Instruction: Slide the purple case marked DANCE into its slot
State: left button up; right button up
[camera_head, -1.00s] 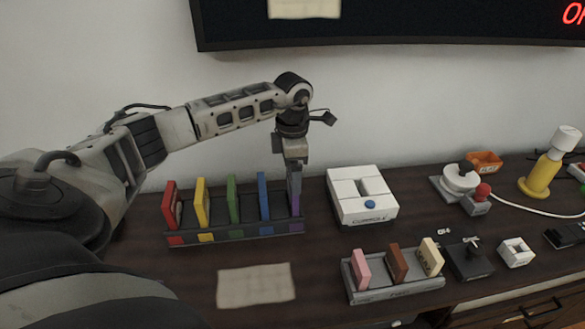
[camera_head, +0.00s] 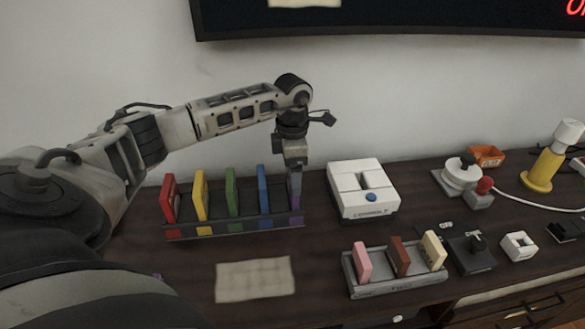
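The purple case (camera_head: 295,186) stands upright at the right end of the dark rack (camera_head: 233,229), above the purple mark. Its top is about level with the neighbouring cases. Its label cannot be read, and I cannot tell whether it is fully down. My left gripper (camera_head: 295,166) points down from above and appears shut on the top of the purple case. The fingers are small and partly blend with it. My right gripper is not in view.
Red (camera_head: 169,198), yellow (camera_head: 201,195), green (camera_head: 232,192) and blue (camera_head: 263,189) cases stand in the rack. A white console (camera_head: 362,190) is close to its right. A smaller rack (camera_head: 398,287) with three cases stands in front. A beige sheet (camera_head: 255,279) lies before the main rack.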

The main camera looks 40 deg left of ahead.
pick_arm(q)
jog(key=shift+f+b, duration=0.65)
jog(key=shift+f, duration=0.5)
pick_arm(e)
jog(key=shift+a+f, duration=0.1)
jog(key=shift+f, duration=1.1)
pick_arm(q)
jog(key=o, duration=1.2)
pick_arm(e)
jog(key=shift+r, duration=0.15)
pick_arm(q)
notch_tip(320, 180, up, 16)
jog(key=shift+r, duration=0.25)
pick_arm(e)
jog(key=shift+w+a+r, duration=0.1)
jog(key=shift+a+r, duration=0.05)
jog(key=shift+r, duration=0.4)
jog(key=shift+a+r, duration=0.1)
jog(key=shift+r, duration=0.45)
